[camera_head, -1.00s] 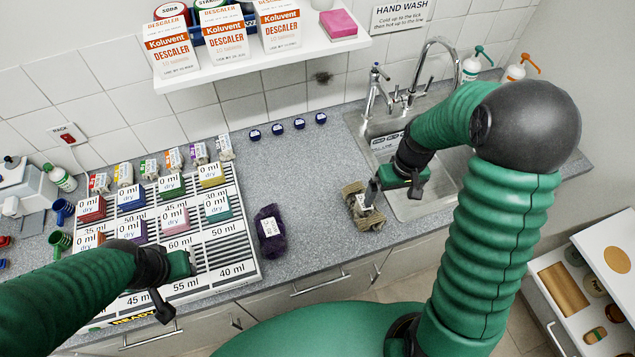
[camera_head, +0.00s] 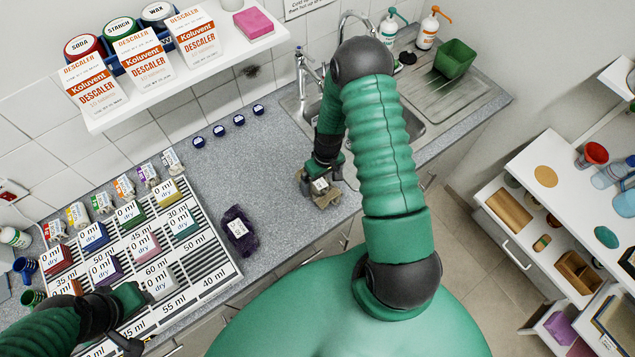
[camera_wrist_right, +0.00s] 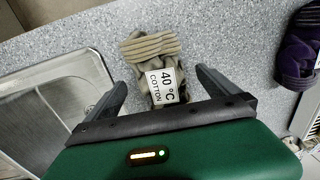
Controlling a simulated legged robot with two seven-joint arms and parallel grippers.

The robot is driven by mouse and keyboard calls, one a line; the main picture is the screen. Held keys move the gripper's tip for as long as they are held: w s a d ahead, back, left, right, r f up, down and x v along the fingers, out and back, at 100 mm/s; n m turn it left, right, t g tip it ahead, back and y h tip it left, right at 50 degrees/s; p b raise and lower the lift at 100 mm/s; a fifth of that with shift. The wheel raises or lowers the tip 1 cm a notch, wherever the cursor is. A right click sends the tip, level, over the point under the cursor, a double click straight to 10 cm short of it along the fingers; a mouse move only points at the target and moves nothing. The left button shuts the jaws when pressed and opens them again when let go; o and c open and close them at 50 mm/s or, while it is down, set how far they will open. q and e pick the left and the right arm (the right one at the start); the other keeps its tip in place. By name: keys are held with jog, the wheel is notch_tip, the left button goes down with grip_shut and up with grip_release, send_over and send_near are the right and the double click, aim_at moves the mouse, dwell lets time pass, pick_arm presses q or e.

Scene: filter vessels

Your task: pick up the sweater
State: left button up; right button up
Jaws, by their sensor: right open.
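A tan, ribbed, folded knit garment (camera_head: 327,200) lies on the grey counter just left of the sink. In the right wrist view this garment (camera_wrist_right: 150,50) carries a white tag reading 40 °C COTTON. My right gripper (camera_wrist_right: 163,88) is open, with one finger on each side of the tagged part; I cannot tell whether they touch it. In the head view my right gripper (camera_head: 322,180) partly covers the garment. A purple folded knit (camera_head: 239,230) with a white tag lies apart to the left. My left gripper (camera_head: 130,320) is over the striped board; its opening is unclear.
The striped board (camera_head: 215,262) holds several labelled blocks. The sink (camera_head: 432,128) borders the tan garment on the right. A shelf (camera_head: 185,85) with descaler boxes hangs above the counter. Bare counter (camera_head: 262,170) lies between the purple knit and the tan garment.

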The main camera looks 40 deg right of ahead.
aim_at(322, 184)
jog(key=shift+s+f+p, duration=0.15)
jog(key=shift+f+p, duration=0.1)
jog(key=shift+f, duration=0.3)
jog(key=shift+s+f+p, duration=0.15)
jog(key=shift+f+p, duration=0.1)
jog(key=shift+f, duration=0.8)
jog(key=shift+w, duration=0.15)
jog(key=c, duration=1.8)
jog(key=shift+o, duration=0.2)
